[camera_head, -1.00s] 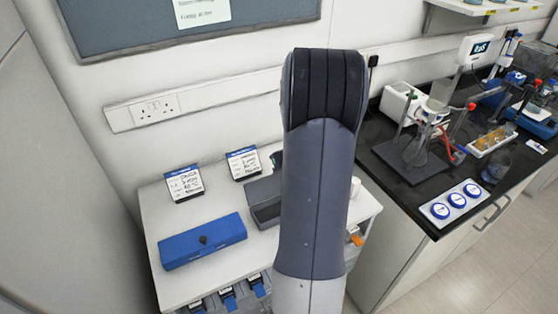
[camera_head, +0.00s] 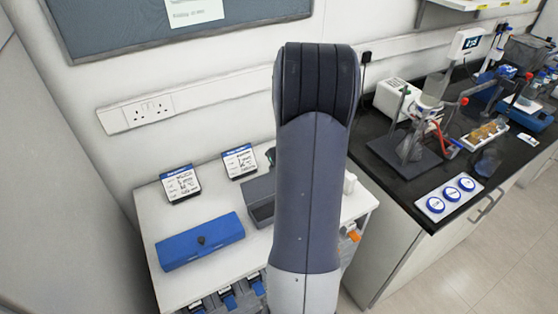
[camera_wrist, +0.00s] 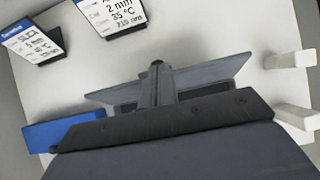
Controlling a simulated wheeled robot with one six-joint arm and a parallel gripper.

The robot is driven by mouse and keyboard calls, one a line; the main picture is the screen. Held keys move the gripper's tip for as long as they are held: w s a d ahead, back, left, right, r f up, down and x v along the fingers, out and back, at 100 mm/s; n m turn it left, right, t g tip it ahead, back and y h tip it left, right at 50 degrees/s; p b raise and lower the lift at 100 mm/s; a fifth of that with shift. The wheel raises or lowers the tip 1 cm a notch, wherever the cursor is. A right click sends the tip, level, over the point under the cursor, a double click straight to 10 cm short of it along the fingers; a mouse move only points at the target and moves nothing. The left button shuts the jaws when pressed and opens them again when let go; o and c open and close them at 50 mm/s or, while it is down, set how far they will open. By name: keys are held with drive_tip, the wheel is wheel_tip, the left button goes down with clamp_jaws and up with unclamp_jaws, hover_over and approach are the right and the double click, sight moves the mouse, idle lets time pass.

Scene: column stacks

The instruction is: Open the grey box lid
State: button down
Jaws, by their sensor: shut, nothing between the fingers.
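The grey box (camera_head: 258,198) stands on the white table, right of the blue box (camera_head: 201,242). My arm hides its right part in the head view. In the wrist view, grey panels of the grey box (camera_wrist: 216,74) show on both sides of my gripper (camera_wrist: 156,68), with dark gaps below them. The lid's exact angle is hard to tell. My gripper is shut and empty, with its fingers close over the box; I cannot tell whether they touch it. The head view does not show the fingers.
Two label cards (camera_head: 180,184) (camera_head: 239,162) stand behind the boxes. White blocks (camera_wrist: 291,58) lie right of the gripper in the wrist view. A black-topped bench (camera_head: 395,185) with lab apparatus is at the right. The wall is close behind the table.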

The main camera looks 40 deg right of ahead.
drive_tip(key=v, duration=1)
drive_tip(key=shift+s, duration=0.15)
drive_tip(key=shift+x, duration=4.5)
